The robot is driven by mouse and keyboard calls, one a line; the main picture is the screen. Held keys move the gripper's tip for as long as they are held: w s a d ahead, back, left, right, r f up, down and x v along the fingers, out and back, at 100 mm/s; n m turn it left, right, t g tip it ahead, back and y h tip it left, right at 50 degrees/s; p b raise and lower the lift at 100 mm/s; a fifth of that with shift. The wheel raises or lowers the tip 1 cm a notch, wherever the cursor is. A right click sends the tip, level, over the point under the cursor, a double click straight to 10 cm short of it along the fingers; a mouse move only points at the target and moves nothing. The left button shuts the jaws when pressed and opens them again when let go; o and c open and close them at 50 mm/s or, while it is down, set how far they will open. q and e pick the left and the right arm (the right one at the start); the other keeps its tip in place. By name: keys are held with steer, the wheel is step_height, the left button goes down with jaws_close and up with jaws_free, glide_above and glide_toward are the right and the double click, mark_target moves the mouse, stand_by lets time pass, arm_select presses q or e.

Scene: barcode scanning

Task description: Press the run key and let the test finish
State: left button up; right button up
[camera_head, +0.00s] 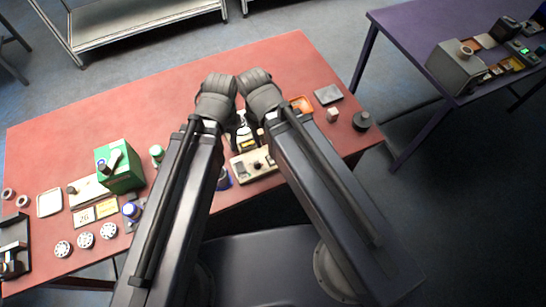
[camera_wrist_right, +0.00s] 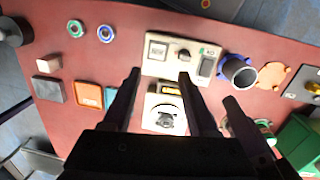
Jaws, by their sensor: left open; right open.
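The beige control panel (camera_head: 262,163) lies near the front edge of the red table, partly hidden by my right arm. In the right wrist view the panel (camera_wrist_right: 173,68) carries a pale square key (camera_wrist_right: 158,50) with lettering too small to read surely, a dark knob (camera_wrist_right: 184,55) and a dark display (camera_wrist_right: 207,66) with a green mark. A white device with a dark round part (camera_wrist_right: 165,118) sits beside the panel. My right gripper (camera_wrist_right: 157,78) is open and empty, its fingers spread over the panel side. My left gripper (camera_head: 231,128) is open, close beside the right one and partly hidden.
A green box (camera_head: 120,165) and several white discs (camera_head: 86,240) stand at the left of the red table (camera_head: 140,110). An orange tray (camera_head: 302,104), a grey plate (camera_head: 328,94) and a black cylinder (camera_head: 361,121) are at the right. The table's far left is clear.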

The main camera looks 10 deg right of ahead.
jaws_close()
stand_by(1.4)
